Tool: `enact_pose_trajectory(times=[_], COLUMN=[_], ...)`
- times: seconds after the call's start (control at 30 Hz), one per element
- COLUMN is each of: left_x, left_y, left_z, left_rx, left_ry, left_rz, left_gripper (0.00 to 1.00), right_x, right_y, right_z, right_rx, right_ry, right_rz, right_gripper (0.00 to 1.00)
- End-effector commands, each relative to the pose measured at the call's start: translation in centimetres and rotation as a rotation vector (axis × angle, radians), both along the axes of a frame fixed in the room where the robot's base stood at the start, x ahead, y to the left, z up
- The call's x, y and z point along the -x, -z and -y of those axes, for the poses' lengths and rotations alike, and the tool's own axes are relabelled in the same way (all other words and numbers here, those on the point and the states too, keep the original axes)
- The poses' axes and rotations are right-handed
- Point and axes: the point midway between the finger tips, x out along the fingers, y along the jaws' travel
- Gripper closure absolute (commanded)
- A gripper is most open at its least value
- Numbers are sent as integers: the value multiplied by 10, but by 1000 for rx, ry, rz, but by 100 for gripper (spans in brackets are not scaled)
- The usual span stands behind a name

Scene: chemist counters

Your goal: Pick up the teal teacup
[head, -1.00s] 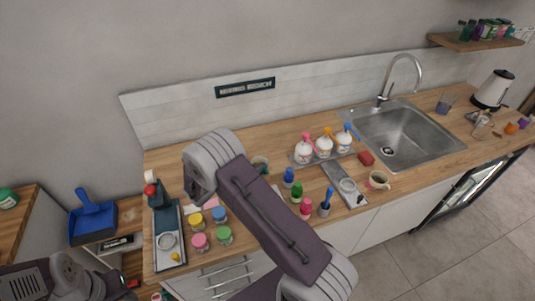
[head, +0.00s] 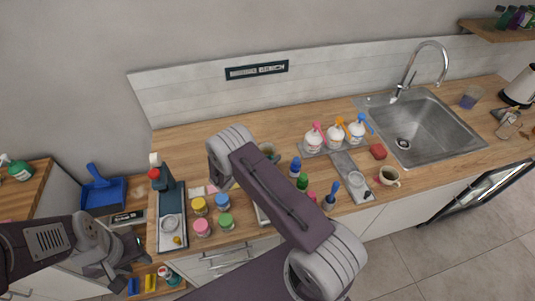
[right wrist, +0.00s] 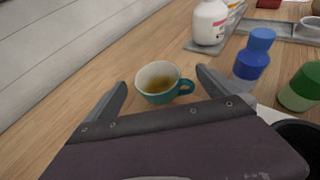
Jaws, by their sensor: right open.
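The teal teacup (right wrist: 153,97) stands upright on the wooden counter in the right wrist view, with amber liquid inside and its handle to the right. In the head view the teacup (head: 268,149) shows only in part behind my right arm. My right gripper (right wrist: 162,80) is open and empty. Its two fingers reach out on either side of the cup, and I cannot tell how far the tips are from it. My left gripper (head: 136,244) is at the lower left of the head view, near the counter's left end, and its jaws are too unclear to read.
A blue bottle (right wrist: 251,58) and a green-capped bottle (right wrist: 302,88) stand right of the cup. White pump bottles (right wrist: 209,22) stand behind. Several colored jars (head: 224,221) and a dark tray (head: 172,239) are at the left. A cup of dark liquid (head: 389,176) stands near the sink (head: 440,128).

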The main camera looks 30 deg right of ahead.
Motion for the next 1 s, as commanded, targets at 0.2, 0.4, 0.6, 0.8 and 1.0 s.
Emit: enact_pose_trajectory(times=[0.2,0.4,0.6,0.8,1.0], left_x=[0,0,0,0,0], left_y=[-11,-12,-12,-12,-12], left_z=[0,0,0,0,0], left_rx=[0,0,0,0,0], left_ry=[0,0,0,0,0], left_rz=[0,0,0,0,0], left_gripper=[64,64,64,64,64], right_x=[-17,-25,-25,-25,-25], right_y=[15,22,22,22,23], right_z=[36,49,49,48,48], right_rx=[-1,1,0,0,-1], right_ry=[5,1,1,1,1], right_rz=[-1,1,0,0,-1], right_gripper=[1,1,12,67,82])
